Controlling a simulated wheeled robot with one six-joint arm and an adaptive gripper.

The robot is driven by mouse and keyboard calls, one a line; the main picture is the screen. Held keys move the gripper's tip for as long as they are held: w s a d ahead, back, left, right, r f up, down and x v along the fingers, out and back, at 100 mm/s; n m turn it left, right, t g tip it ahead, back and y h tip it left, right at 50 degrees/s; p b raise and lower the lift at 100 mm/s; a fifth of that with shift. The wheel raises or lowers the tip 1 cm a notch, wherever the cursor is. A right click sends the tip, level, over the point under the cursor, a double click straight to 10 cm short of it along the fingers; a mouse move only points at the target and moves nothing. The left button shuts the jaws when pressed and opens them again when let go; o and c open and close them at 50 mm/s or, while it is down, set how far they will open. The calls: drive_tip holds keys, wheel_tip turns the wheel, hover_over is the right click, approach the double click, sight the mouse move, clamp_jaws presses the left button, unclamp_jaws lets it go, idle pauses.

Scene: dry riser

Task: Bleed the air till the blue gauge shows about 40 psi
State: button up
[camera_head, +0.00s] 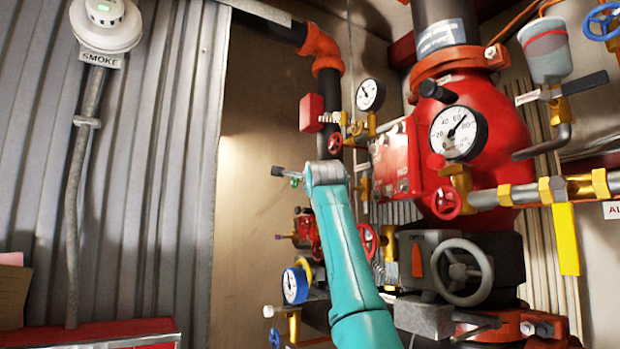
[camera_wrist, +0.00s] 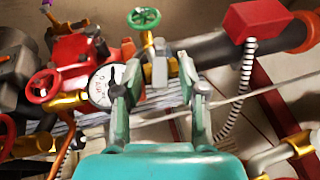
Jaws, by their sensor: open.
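The blue-rimmed gauge (camera_head: 295,284) is at the lower left of the piping in the head view, beside my teal arm. Its white face is turned at an angle, and its reading is too small to tell. In the wrist view my gripper (camera_wrist: 158,72) is open, with its two fingers apart and nothing seen held. A green handwheel (camera_wrist: 144,18) on a brass stem lies beyond the fingertips. A white-faced gauge (camera_wrist: 103,87) is partly hidden by the left finger; I cannot tell which gauge it is. In the head view my wrist hides much of the gripper.
A large white gauge (camera_head: 456,132) sits on the red valve body (camera_head: 495,150). A small gauge (camera_head: 370,94) is above my wrist. A grey handwheel (camera_head: 464,272) is right of my arm. A red box (camera_wrist: 262,20) with coiled conduit is near the right finger. Piping crowds the right side.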

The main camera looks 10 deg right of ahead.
clamp_jaws()
drive_tip(key=shift+r+n+g, duration=0.35)
drive_tip(key=shift+n+g, duration=0.05)
drive_tip(key=shift+g, duration=0.3)
unclamp_jaws()
drive_tip(key=shift+s, duration=0.1)
drive_tip(key=s+f, duration=0.1)
drive_tip(key=s, duration=1)
drive_tip(key=shift+s+a+f, duration=0.2)
drive_tip(key=shift+s+a, duration=0.1)
drive_tip(key=shift+a, duration=0.15)
